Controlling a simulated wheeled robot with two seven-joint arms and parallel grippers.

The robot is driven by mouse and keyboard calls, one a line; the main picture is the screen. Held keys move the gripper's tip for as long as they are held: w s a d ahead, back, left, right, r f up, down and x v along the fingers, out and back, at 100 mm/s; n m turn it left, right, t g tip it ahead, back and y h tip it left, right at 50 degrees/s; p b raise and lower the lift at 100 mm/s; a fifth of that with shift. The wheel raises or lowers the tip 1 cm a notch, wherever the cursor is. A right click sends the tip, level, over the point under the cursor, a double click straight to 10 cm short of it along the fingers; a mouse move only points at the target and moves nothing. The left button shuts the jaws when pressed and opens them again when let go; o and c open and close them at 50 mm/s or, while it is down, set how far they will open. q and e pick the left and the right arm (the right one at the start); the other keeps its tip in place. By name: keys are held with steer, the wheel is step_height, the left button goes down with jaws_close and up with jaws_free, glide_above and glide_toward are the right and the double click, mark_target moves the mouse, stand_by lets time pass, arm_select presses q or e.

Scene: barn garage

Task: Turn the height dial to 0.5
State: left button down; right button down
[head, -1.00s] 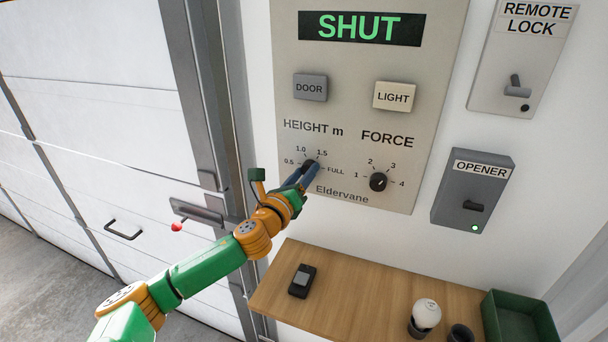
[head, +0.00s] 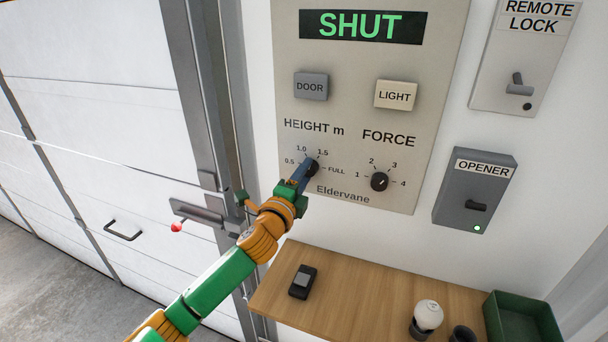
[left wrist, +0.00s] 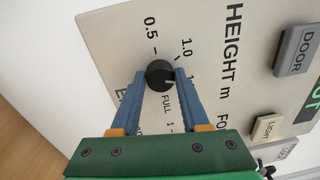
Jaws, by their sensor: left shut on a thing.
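The height dial (head: 312,166) is a small black knob under "HEIGHT m" on the beige Eldervane panel (head: 350,110). Its marks are 0.5, 1.0, 1.5 and FULL. My left gripper (head: 308,169) is at the dial, its blue fingers partly covering it in the head view. In the left wrist view the fingers (left wrist: 160,74) are shut on the dial (left wrist: 158,70), one on each side. A pale pointer line on the knob faces roughly the 1.5 side, whose label a finger mostly hides. My right gripper is not in view.
The force dial (head: 379,182) is just right of the height dial. DOOR (head: 311,87) and LIGHT (head: 395,95) buttons sit above. The opener box (head: 474,190) is at right. A wooden shelf (head: 350,290) below holds a handset (head: 302,282), bulb (head: 428,314) and green bin (head: 521,318).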

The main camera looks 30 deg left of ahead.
arm_select(q)
steer(key=n, duration=0.8)
steer(key=n+p, duration=0.1)
steer(key=n, duration=0.8)
steer(key=shift+d+g+y, duration=0.2)
steer(key=shift+g+y, duration=0.1)
steer(key=shift+y, duration=0.1)
steer(key=shift+n, duration=2.5)
steer(key=shift+c, duration=2)
jaws_free()
steer(key=shift+w, duration=0.1)
